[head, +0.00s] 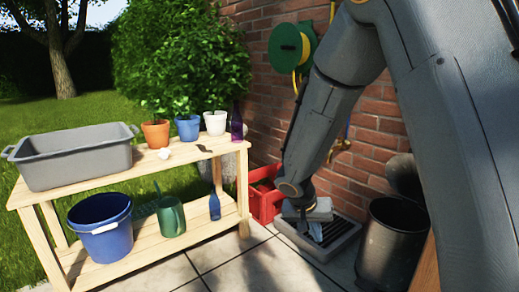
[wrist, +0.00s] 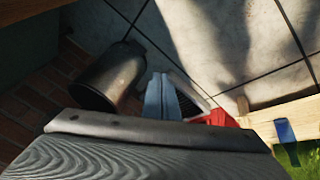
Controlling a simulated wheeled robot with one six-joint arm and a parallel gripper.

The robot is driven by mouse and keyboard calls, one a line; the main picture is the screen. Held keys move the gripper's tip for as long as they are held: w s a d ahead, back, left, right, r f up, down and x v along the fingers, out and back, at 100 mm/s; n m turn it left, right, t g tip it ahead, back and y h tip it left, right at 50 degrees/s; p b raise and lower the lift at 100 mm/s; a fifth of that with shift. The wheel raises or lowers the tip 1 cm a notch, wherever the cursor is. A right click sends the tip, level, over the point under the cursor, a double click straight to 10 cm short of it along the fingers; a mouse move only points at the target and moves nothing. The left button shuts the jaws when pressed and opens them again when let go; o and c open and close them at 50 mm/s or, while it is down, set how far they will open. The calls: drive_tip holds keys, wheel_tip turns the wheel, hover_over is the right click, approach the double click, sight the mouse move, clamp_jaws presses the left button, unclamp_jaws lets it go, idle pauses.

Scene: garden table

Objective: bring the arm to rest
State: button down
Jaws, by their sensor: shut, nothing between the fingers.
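My arm reaches down from the upper right in the head view. My gripper (head: 316,233) hangs low over or just in front of a grey tray on the paving, to the right of the wooden table. In the wrist view, the gripper's fingers (wrist: 162,97) are together and hold nothing. I cannot tell whether the fingertips touch the tray.
A red crate (head: 262,206) and the grey tray (head: 338,252) stand by the brick wall, with a dark bin (head: 388,245) to the right. The wooden table (head: 185,168) bears a grey tub (head: 75,158), pots and a purple bottle (head: 236,122). Paving in front is clear.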

drive_tip(key=s+a+r+n+g+y, duration=0.1)
drive_tip(key=s+a+r+n+y, duration=0.15)
drive_tip(key=s+a+r, duration=0.6)
drive_tip(key=s+a+r+n+g+y+p, duration=0.15)
drive_tip(key=s+a+n, duration=0.25)
drive_tip(key=s, duration=1)
drive_tip(key=s+a+r+n+g+y, duration=0.15)
drive_tip(key=s+a+r+n, duration=0.35)
drive_tip(key=s, duration=0.7)
drive_tip(key=d+r+m+p, duration=0.2)
drive_tip(key=d+r+p, duration=0.4)
drive_tip(key=r+p, duration=0.3)
drive_tip(key=d+r+m+h+p, duration=0.1)
drive_tip(key=d+r+m+p, duration=0.2)
drive_tip(key=d+r+p, duration=0.4)
drive_tip(key=d+r+m+p, duration=0.3)
drive_tip(key=d+r+p, duration=0.4)
drive_tip(key=r+p, duration=0.6)
drive_tip(key=p, duration=0.8)
drive_tip(key=shift+w+t+p, duration=0.2)
drive_tip(key=shift+t+p, duration=0.15)
drive_tip(key=shift+t, duration=0.05)
